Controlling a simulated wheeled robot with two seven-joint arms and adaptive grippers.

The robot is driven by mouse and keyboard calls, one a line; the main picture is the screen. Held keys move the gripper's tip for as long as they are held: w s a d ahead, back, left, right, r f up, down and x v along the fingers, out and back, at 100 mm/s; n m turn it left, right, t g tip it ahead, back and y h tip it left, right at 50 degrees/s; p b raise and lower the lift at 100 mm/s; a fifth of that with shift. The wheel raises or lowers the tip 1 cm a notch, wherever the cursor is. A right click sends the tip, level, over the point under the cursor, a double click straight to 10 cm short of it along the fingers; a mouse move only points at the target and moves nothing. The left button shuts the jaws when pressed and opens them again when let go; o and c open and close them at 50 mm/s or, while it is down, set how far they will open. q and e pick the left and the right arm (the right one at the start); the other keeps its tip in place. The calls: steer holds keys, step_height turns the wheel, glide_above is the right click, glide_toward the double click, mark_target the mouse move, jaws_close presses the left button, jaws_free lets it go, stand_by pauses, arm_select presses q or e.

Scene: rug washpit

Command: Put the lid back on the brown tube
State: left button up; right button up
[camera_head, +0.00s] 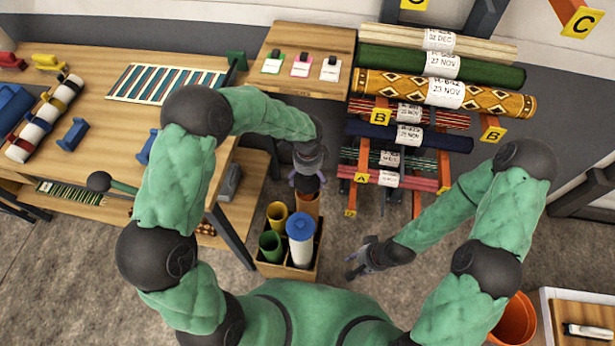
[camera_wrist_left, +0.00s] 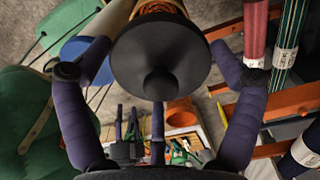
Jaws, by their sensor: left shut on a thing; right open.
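The brown tube (camera_head: 306,204) stands upright in the back right of a wooden crate (camera_head: 288,271). My left gripper (camera_head: 307,172) is directly over it, shut on a black lid (camera_wrist_left: 160,60). The lid is a round, cone-like disc whose knob faces the left wrist camera, with the gripper's purple fingers (camera_wrist_left: 157,120) around it. The lid sits at or just above the tube's mouth; I cannot tell whether they touch. The mouth is mostly hidden by the lid and gripper. My right gripper (camera_head: 364,258) is open and empty, low to the right of the crate.
The crate also holds a yellow tube (camera_head: 277,214), a green tube (camera_head: 270,245) and a white tube with a blue lid (camera_head: 300,238). A rack of rolled rugs (camera_head: 440,92) stands at right, a wooden workbench (camera_head: 85,65) at left. An orange bucket (camera_head: 514,318) is at lower right.

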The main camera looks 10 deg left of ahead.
arm_select(q)
steer(key=shift+f+b, duration=1.6)
steer(key=shift+f, duration=0.4)
steer(key=shift+f+b, duration=0.65)
steer(key=shift+f, duration=0.45)
steer(key=shift+f+p, duration=0.15)
steer(key=shift+p, duration=0.15)
stand_by(0.4)
steer(key=o, duration=0.6)
